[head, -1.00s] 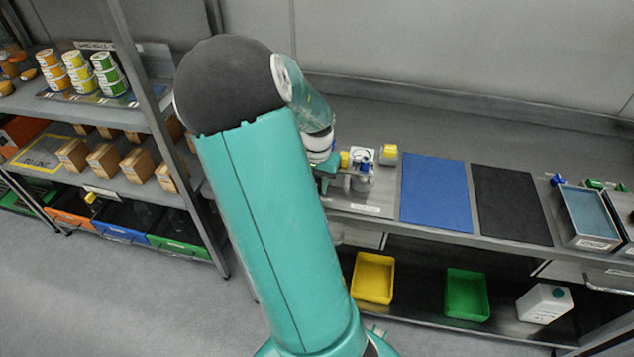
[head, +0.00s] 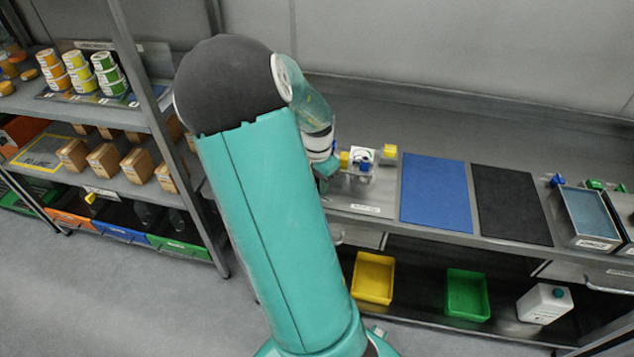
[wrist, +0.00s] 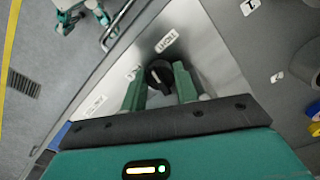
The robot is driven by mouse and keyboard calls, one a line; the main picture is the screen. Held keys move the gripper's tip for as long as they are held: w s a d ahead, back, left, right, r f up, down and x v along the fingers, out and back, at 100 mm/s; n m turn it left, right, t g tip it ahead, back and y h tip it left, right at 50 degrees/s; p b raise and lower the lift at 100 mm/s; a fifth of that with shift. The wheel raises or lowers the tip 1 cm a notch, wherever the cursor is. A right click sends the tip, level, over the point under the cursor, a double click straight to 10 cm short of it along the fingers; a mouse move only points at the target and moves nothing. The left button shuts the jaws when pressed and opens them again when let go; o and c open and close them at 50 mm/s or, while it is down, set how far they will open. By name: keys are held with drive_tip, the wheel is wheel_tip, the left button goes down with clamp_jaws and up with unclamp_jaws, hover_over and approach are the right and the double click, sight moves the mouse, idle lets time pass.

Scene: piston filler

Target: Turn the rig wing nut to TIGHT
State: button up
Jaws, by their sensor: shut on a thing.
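The rig wing nut (wrist: 159,76) is a dark knob on a grey metal plate (wrist: 205,45), seen in the wrist view between my two green fingers. My gripper (wrist: 158,71) is shut on it, one finger on each side. A white label (wrist: 166,41) that seems to read TIGHT lies beyond the nut. Another small label (wrist: 132,73) lies to its left, too small to read. In the head view my gripper (head: 326,168) is at the rig (head: 362,160) on the bench, and the nut cannot be made out there.
Yellow blocks (head: 389,151) and a blue part stand close by the rig. A blue mat (head: 436,192) and a black mat (head: 510,204) lie to the right, both bare. A shelf rack post (head: 150,90) stands left of my arm.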

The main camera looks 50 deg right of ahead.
drive_tip(key=o, duration=1)
